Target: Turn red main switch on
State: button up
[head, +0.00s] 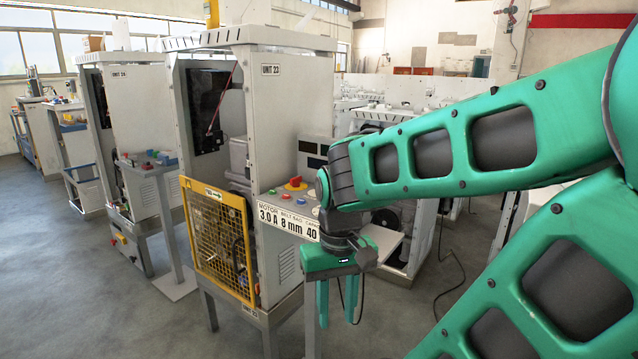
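A red knob on a yellow base (296,182), which looks like the red main switch, sits on the sloping control panel at the right side of the cabinet labelled UNIT 23 (262,150). Its exact turn position is too small to tell. My gripper (337,318) hangs pointing down, in front of and to the right of the panel, lower in the picture than the knob. Its two green fingers are apart with nothing between them. My gripper does not touch the knob, and my wrist hides part of the panel's right end.
Small coloured buttons (298,201) surround the knob. A label strip (288,219) runs along the panel's front edge. A yellow mesh guard (217,240) covers the cabinet's lower front. Another cabinet, UNIT 24 (125,120), stands left. The floor at front left is clear.

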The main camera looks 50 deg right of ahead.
aim_at(294, 181)
jog(key=k, duration=0.85)
jog(key=z, duration=0.5)
jog(key=i, duration=0.65)
jog(key=u, duration=0.05)
